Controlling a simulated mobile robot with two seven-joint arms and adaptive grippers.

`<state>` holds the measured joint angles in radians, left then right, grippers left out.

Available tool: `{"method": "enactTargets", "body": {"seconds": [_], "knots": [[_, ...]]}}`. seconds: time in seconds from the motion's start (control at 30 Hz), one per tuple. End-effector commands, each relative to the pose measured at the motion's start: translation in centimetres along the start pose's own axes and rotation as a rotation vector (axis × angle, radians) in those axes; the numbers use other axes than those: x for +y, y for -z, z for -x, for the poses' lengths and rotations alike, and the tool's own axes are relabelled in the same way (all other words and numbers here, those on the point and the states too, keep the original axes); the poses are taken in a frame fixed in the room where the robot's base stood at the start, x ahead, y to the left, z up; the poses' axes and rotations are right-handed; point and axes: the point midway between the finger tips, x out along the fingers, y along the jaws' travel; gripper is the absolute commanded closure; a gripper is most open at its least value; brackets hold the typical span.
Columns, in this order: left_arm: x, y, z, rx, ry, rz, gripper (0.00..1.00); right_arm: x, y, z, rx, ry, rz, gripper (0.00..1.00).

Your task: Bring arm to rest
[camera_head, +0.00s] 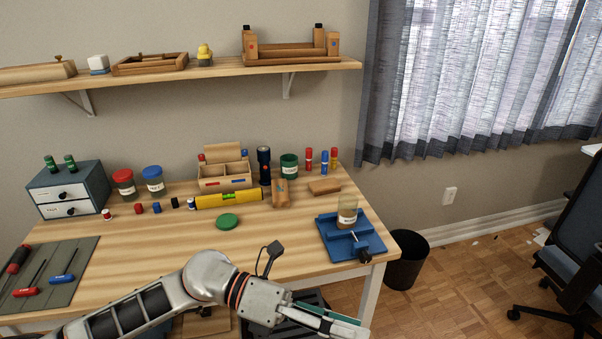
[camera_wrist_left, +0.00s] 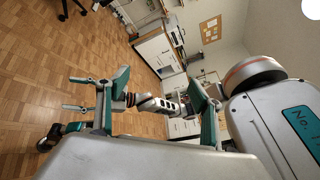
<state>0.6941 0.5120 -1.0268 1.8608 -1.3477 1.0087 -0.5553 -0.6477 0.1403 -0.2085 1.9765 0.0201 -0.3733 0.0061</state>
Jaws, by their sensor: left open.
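My left arm (camera_head: 130,313) reaches in from the lower left in the head view, low along the desk's front edge. Its gripper (camera_head: 346,323) points right near the front right leg, below the blue tray. In the left wrist view the two teal-padded fingers stand wide apart, with nothing between them at the gripper (camera_wrist_left: 160,92). The gripper is open and empty. My right gripper does not show in the head view, and I cannot make it out in the wrist view.
The wooden desk (camera_head: 170,250) holds a blue tray (camera_head: 368,243) with a jar (camera_head: 347,213), a green lid (camera_head: 228,221), a yellow level (camera_head: 228,199) and a tool mat (camera_head: 75,262). A black bin (camera_head: 407,262) stands right of the desk. An office chair (camera_head: 570,245) is at far right.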

Motion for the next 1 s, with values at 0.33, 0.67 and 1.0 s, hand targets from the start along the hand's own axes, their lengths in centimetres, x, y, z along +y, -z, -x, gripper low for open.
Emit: {"method": "enactTargets", "body": {"seconds": [0.33,0.67,1.0], "knots": [[1.1,-6.5,3.8,-0.699,0.275,0.59,0.34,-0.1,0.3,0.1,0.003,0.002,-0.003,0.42],[13.2,0.8,14.6,-1.343,0.375,1.274,0.34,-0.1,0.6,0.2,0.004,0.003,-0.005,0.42],[20.9,20.9,20.5,-1.846,0.348,1.873,0.34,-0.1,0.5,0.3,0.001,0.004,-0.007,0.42]]}}
